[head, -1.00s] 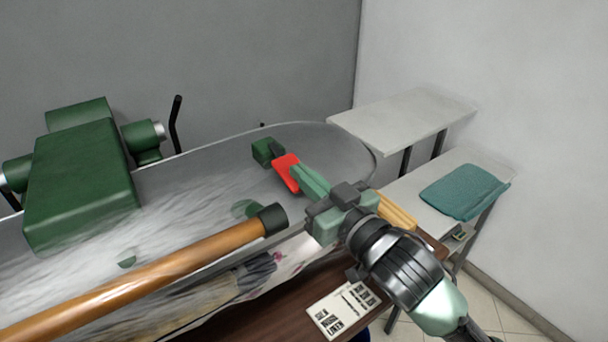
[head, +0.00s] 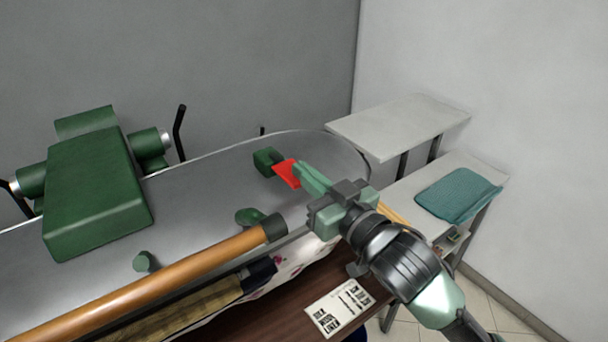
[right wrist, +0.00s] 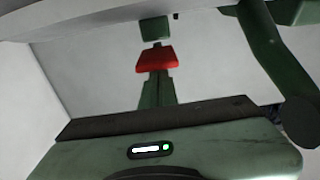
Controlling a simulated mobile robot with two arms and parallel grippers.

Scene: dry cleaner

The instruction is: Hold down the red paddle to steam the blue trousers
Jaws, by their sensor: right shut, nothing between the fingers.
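The red paddle (head: 285,173) sticks out from a small green block (head: 267,160) at the far right end of the press. It also shows in the right wrist view (right wrist: 156,60), just beyond my fingertips. My right gripper (head: 301,172) is shut and empty, its tips at the paddle's right edge; I cannot tell whether they touch it. The steel press head (head: 210,200) hides most of what lies under it. A dark cloth edge (head: 262,272) and a tan plaid one show below its front; I cannot make out the blue trousers for certain. My left gripper is out of view.
A wooden handle bar (head: 150,285) runs along the press front. A printed card (head: 340,307) lies on the brown table. Two pale shelves (head: 395,125) stand at right, the lower one with a folded teal cloth (head: 458,193). Walls close off the back and right.

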